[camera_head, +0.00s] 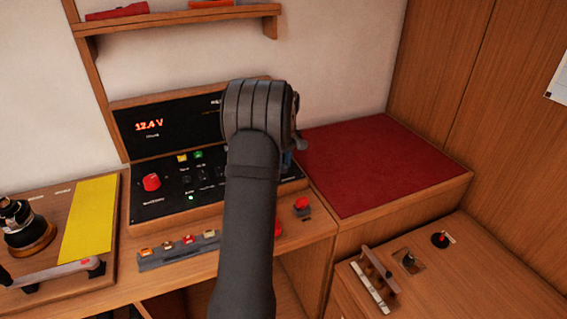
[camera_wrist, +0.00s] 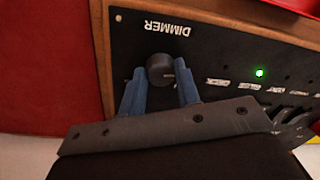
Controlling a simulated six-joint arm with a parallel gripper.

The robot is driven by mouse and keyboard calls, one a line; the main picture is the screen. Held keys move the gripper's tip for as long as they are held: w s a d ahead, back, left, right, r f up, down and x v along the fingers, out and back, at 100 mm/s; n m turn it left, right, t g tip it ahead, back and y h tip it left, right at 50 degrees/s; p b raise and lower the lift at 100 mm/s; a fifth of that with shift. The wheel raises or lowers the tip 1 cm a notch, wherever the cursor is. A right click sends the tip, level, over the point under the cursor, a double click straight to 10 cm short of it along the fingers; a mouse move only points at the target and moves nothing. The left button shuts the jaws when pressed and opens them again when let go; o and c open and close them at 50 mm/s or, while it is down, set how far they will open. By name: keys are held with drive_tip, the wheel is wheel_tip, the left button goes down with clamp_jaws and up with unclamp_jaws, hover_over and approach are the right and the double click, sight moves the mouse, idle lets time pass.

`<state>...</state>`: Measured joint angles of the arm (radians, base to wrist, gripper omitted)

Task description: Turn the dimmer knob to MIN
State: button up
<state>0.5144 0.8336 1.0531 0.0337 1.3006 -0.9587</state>
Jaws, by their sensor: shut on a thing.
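The dimmer knob (camera_wrist: 160,68) is a small dark round knob on the black panel (camera_wrist: 205,45), below the upside-down word DIMMER in the wrist view. My gripper (camera_wrist: 160,82) has its two blue fingers on either side of the knob, shut on it. The knob's pointer and any MIN mark cannot be made out. In the head view my arm hides the knob and most of the gripper; a bit of blue finger shows beside the panel (camera_head: 150,207).
A red knob (camera_head: 151,182) and lit switches sit left on the panel. A red cushion (camera_head: 375,160) lies to the right. A red button (camera_head: 302,203) and a strip of small switches (camera_head: 180,250) are on the desk front. A shelf (camera_head: 180,17) hangs above.

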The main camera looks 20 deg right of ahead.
drive_tip(key=shift+w+n, duration=0.1)
drive_tip(key=shift+n, duration=1.4)
drive_tip(key=o, duration=1)
drive_tip(key=shift+c, duration=0.2)
drive_tip(key=shift+r, duration=0.1)
wheel_tip(320, 180, up, 17)
drive_tip(key=shift+w+d+r, duration=0.15)
drive_tip(key=shift+w+d, duration=0.1)
drive_tip(key=shift+d, duration=0.1)
drive_tip(key=f, duration=1.7)
drive_tip(key=shift+s+a+f, duration=0.25)
drive_tip(key=shift+s+a, duration=0.05)
drive_tip(key=shift+a, duration=0.05)
